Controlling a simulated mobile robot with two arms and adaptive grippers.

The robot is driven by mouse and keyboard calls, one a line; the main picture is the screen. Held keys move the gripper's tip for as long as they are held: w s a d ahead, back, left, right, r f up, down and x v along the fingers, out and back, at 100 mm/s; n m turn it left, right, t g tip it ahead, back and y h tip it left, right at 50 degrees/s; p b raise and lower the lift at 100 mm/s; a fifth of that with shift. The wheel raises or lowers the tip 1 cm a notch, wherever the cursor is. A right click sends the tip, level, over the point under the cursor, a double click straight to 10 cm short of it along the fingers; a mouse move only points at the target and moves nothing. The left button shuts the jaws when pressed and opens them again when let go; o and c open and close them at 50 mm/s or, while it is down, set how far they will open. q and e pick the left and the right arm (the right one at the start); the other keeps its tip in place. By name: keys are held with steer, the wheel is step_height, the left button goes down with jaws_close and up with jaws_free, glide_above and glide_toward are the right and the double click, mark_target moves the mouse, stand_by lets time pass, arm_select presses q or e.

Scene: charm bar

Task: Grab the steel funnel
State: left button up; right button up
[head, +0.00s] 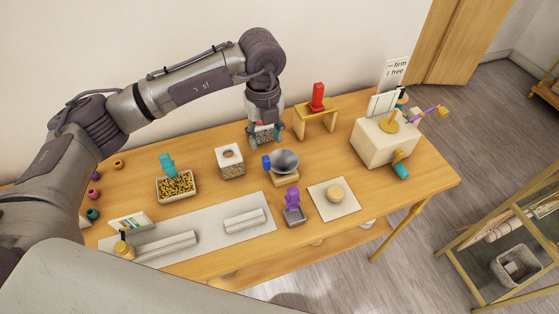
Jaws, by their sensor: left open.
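The steel funnel (286,161) is a grey cone with its wide mouth facing up. It rests on a small wooden block on the table, with a blue piece (266,163) at its left side. My left gripper (262,140) points down just behind and to the left of the funnel, apart from it in the picture. It is open, and its fingers are small and partly hard to make out against the table. My right gripper is not in view.
A white box with a round hole (230,171) stands left of the funnel. A wooden stand (316,110) with a red piece is behind it. A purple-handled scoop (293,212) and a white square board (347,207) are in front. A large cream box (378,146) stands right.

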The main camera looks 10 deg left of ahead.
mark_target(266, 158)
arm_select(q)
step_height(266, 158, down, 3)
steer(key=shift+f+p, duration=0.2)
steer(key=shift+p, duration=0.1)
steer(key=shift+f+p, duration=0.55)
step_height(266, 158, down, 4)
steer(key=shift+s+a+r+p, duration=0.1)
steer(key=shift+s+r+p, duration=0.1)
steer(key=shift+p, duration=0.6)
steer(key=shift+w+f, duration=0.1)
steer(key=shift+f, duration=0.3)
jaws_close()
